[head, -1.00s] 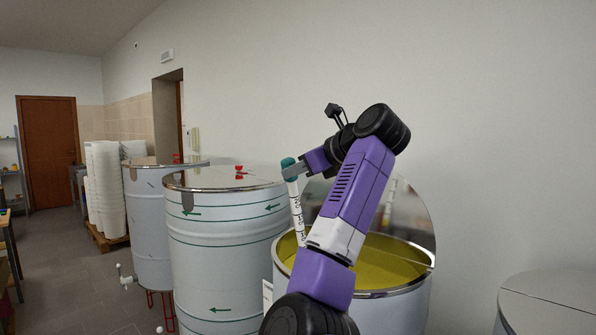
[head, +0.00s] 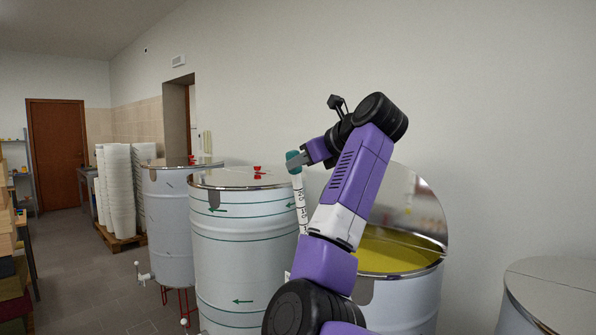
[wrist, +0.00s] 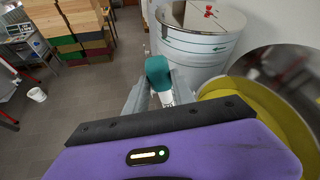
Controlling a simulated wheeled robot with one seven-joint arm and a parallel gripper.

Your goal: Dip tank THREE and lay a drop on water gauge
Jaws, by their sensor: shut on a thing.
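My gripper (head: 298,163) is shut on the teal head (head: 292,156) of a white dipping rod with dark marks (head: 300,203). The rod hangs nearly upright, and its lower end is hidden by my arm. In the wrist view the teal head (wrist: 158,72) sits between the fingers. An open tank of yellow-green liquid (head: 395,256) stands to the right of the rod, its lid (head: 410,205) tipped up behind. The rod appears outside that opening, beside a closed tank with green bands (head: 240,265). I cannot read any tank number or make out a water gauge.
Another closed tank (head: 168,220) and stacked white buckets (head: 118,190) stand farther left. A closed tank (head: 565,290) is at the right. The wrist view shows stacked boxes (wrist: 68,25) and a small white bucket (wrist: 37,94). Floor between is clear.

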